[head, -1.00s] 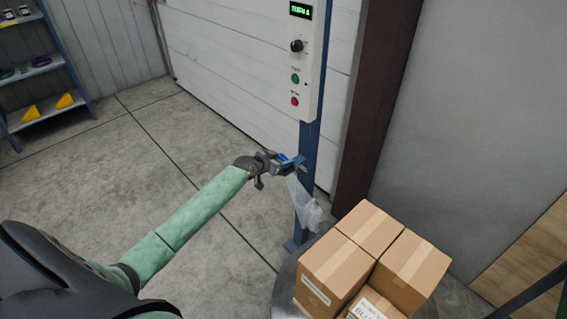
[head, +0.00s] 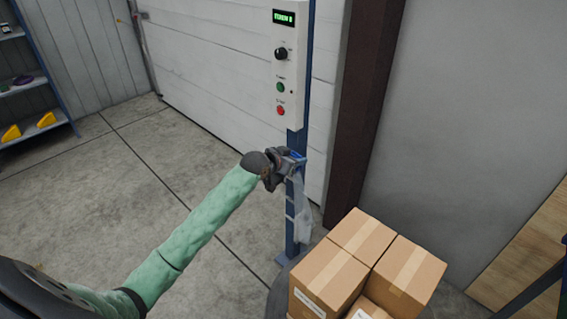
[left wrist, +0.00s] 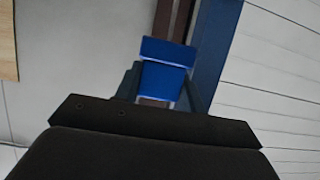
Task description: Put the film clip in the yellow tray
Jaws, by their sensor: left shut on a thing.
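My left gripper (head: 290,162) is shut on the blue film clip, which shows as a blue piece (left wrist: 167,65) between the jaws in the left wrist view. A strip of clear film (head: 304,212) hangs below the gripper in the head view, in front of the blue post. How the film joins the clip is too small to tell. My right gripper is not in view. I see no yellow tray in these frames.
A blue post (head: 296,225) with a control box (head: 287,70) stands right by the gripper. Several cardboard boxes (head: 333,277) are stacked at the lower right. A blue shelf (head: 40,128) with yellow pieces (head: 46,120) stands far left. The floor (head: 110,190) between is clear.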

